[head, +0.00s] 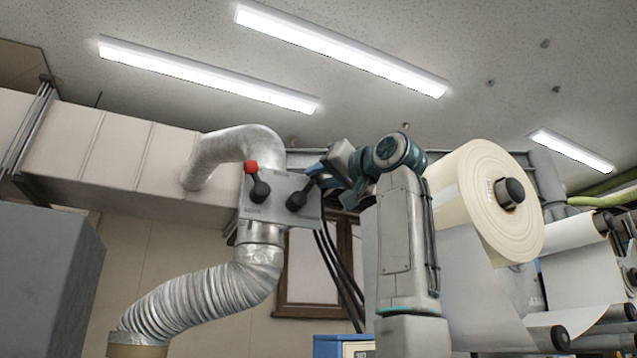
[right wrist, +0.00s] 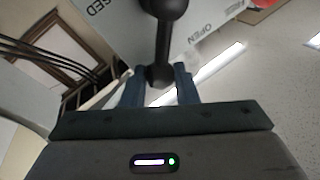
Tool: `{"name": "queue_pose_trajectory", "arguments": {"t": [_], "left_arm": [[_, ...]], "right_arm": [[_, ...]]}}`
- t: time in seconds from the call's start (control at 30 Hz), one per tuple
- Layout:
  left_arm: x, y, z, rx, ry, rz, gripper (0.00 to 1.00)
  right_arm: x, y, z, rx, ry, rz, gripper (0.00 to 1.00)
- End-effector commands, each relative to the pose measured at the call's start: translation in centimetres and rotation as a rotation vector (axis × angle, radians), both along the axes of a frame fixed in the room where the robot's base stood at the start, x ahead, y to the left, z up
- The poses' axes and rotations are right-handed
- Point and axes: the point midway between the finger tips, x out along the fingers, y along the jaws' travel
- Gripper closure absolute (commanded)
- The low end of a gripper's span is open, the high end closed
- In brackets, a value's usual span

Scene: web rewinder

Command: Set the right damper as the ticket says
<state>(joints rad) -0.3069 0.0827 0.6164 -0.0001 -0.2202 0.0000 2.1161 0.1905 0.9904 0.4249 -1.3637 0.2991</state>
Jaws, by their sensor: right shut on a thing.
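A grey damper plate (head: 276,218) sits on the vertical metal duct in the head view. Its right damper handle (head: 297,201) is black, with the lever slanting up and right to my right gripper (head: 319,173). In the right wrist view, the lever's black knob (right wrist: 160,76) lies between the blue fingers of my right gripper (right wrist: 160,88), which is shut on it. The plate reads OPEN (right wrist: 207,30) on one side and ends in SED (right wrist: 96,8) on the other. The left damper handle (head: 259,190) has a red knob (head: 251,168) pointing up-left. The ticket and left gripper are not seen.
A flexible silver hose (head: 205,295) runs below the plate. Black cables (head: 338,270) hang beside a window (head: 310,268). A large paper roll (head: 480,200) stands right of my right arm. A grey cabinet (head: 45,280) is at the left.

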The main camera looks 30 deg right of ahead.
Motion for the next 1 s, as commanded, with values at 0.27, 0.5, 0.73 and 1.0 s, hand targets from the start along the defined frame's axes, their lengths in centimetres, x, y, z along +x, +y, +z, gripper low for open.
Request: {"name": "queue_pose_trajectory", "arguments": {"t": [0.27,0.5,0.73,1.0], "left_arm": [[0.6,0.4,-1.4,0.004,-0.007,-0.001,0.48],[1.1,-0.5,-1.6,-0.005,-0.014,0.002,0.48],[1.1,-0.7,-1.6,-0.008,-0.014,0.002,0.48],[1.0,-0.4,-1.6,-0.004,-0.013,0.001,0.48]], "right_arm": [[0.0,-0.6,-0.8,0.125,-0.006,0.001,1.0],[0.0,-0.8,-0.9,0.164,-0.009,0.002,1.0],[0.0,-0.8,-0.9,0.167,-0.008,0.002,1.0],[0.0,-0.7,-0.9,0.167,-0.008,0.002,0.51]]}}
